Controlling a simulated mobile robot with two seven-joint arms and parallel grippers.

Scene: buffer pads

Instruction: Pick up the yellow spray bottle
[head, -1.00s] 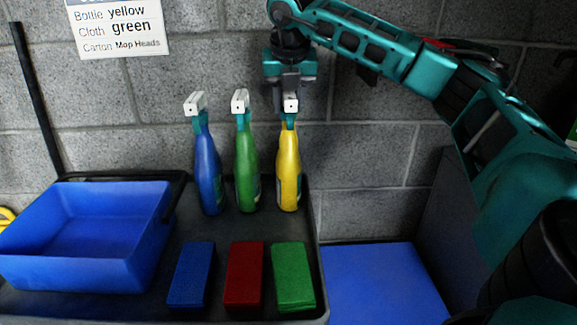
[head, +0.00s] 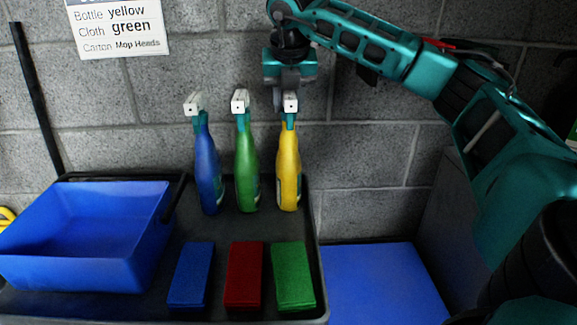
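The yellow spray bottle (head: 288,172) stands upright on the dark tray top, at the right end of a row of bottles. It has a white and teal spray head (head: 291,103). My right gripper (head: 283,100) points down from above at this spray head, its fingers right at or just behind the head. The head hides part of the fingers, so I cannot tell whether they are apart or closed on it. My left gripper is not in view.
A green bottle (head: 246,170) stands close left of the yellow one, with a blue bottle (head: 208,172) further left. Blue, red and green (head: 293,277) folded cloths lie in front. A blue bin (head: 85,265) sits at left. A grey block wall is behind.

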